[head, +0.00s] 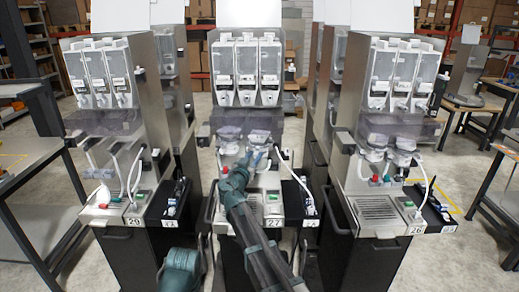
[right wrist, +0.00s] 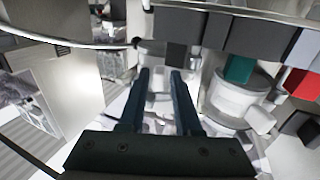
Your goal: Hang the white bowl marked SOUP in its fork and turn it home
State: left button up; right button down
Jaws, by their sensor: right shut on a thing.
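My right arm reaches up to the middle dispenser (head: 245,75), and my right gripper (head: 258,156) is under its clear shield. In the right wrist view, the two dark fingers of this gripper (right wrist: 163,80) are shut on a pale, whitish bowl (right wrist: 158,53), which is partly hidden by the fingers and a dark block above it. The SOUP mark cannot be read and the fork cannot be made out. A second pale bowl (right wrist: 235,97) hangs beside it on the right, under a green tab (right wrist: 239,69). My left gripper is not in view.
Similar dispensers stand at left (head: 103,75) and right (head: 390,75), close to the middle one. A black side tray (head: 300,200) sits at the middle machine's right. A curved white tube (head: 290,172) hangs near my right gripper. Floor aisles lie between the machines and side tables.

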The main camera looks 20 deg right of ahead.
jog(key=shift+w+d, duration=0.2)
jog(key=shift+w, duration=0.15)
jog(key=shift+w+a+m+g+h, duration=0.15)
jog(key=shift+a+m+g+h, duration=0.05)
jog(key=shift+m+g+h, duration=0.3)
jog(key=shift+w+a+m+g+h, duration=0.15)
jog(key=shift+m+g+h, duration=0.25)
jog(key=shift+h, duration=0.2)
